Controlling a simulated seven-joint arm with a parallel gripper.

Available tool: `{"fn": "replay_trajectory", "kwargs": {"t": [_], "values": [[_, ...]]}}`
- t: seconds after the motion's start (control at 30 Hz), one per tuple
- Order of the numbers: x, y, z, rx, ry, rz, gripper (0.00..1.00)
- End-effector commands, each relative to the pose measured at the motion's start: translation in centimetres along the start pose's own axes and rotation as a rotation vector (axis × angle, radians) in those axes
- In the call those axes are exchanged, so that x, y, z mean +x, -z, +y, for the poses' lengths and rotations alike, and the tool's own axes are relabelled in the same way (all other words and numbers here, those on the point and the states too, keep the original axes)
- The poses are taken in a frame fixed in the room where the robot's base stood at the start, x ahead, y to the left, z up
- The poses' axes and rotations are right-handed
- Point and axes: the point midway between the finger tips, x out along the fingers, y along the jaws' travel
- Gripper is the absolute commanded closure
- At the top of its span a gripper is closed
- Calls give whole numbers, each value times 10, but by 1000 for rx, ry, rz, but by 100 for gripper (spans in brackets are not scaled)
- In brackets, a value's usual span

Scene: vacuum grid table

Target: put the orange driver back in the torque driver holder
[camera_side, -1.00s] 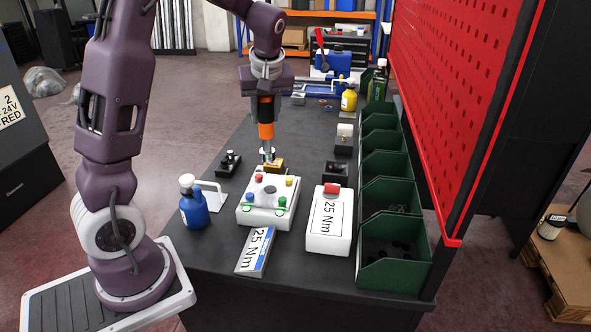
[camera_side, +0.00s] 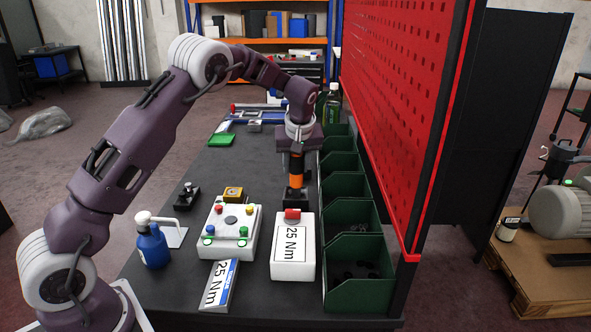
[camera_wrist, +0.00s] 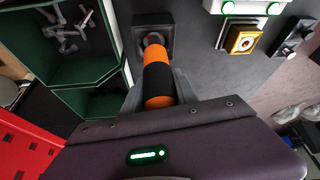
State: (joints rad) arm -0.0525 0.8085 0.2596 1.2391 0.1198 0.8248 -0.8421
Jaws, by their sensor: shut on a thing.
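The orange driver (camera_side: 297,168), orange with a black band, hangs upright from my gripper (camera_side: 297,152), whose jaws are shut on it. In the wrist view the driver (camera_wrist: 157,75) points at a black square block (camera_wrist: 138,24), which looks like the torque driver holder, and my gripper (camera_wrist: 158,92) has a finger on each side. In the side view this black holder (camera_side: 296,197) stands just behind the white 25 Nm box. The driver's lower end is over or in the holder; I cannot tell how deep.
The white 25 Nm box (camera_side: 293,257) stands in front of the holder. Green bins (camera_side: 343,187) line the right side close to the driver, beside the red pegboard (camera_side: 400,110). A white button box (camera_side: 229,225) and a yellow-topped block (camera_side: 233,193) stand left.

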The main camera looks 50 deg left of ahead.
Motion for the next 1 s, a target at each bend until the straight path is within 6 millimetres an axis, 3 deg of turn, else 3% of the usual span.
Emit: {"fn": "replay_trajectory", "kwargs": {"t": [0.37, 0.4, 0.5, 0.83, 1.0], "values": [[7, -3, 0, -1, -1, 1, 100], [8, -3, 0, -1, 0, 0, 63], [8, -3, 0, -1, 0, 1, 44], [6, -2, 0, -1, -1, 2, 44], [-29, -1, 0, -1, -4, 4, 44]]}}
